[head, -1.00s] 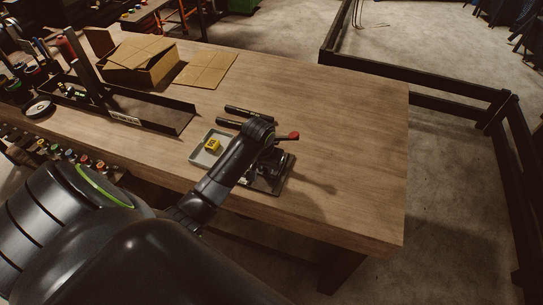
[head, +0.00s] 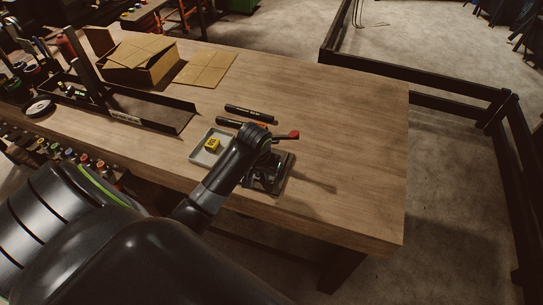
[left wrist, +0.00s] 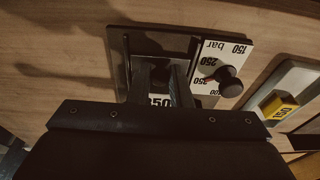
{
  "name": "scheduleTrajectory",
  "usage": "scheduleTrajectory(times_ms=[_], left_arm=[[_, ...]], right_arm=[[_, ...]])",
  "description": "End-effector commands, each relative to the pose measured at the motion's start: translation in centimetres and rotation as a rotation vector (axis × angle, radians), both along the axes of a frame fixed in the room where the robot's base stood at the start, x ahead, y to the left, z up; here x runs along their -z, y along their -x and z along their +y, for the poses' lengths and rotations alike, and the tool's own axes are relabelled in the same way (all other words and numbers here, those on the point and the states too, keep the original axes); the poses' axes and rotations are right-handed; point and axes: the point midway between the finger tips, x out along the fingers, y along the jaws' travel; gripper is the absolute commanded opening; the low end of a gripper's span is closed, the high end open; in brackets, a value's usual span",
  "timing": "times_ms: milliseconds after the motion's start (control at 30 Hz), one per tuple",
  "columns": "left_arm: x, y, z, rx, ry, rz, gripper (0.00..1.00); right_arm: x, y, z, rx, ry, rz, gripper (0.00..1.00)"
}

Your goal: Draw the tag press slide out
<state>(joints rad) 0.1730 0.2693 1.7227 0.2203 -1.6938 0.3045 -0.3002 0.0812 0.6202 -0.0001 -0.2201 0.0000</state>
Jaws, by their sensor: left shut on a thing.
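The tag press (head: 270,180), a dark plate with a red-tipped lever (head: 288,135), sits near the table's front edge, partly hidden under my left arm. In the left wrist view it shows as a dark base (left wrist: 119,50) beside a white scale plate (left wrist: 236,50) marked "bar" with several numbers and a black knob (left wrist: 229,80). My left gripper (left wrist: 163,80) reaches down over the press, shut on what seems to be its slide; the held part is mostly hidden between the fingers. A "350" mark shows below them.
A grey tray (head: 205,155) with a yellow tag block (head: 212,145) stands left of the press. Two black pens or markers (head: 250,112) lie behind. A cardboard box (head: 140,65) and a long dark rack (head: 150,115) stand further left. The table's right side is clear.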

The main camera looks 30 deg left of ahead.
Motion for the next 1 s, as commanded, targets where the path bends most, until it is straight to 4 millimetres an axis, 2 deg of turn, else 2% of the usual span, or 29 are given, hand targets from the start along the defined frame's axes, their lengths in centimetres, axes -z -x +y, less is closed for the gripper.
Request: scheduleTrajectory(times_ms=[1000], left_arm=[[0.0, 2.2, -0.5, 0.0, 0.0, 0.002, 0.01]], right_arm=[[0.0, 0.0, 0.2, 0.001, -0.002, 0.0, 0.53]])
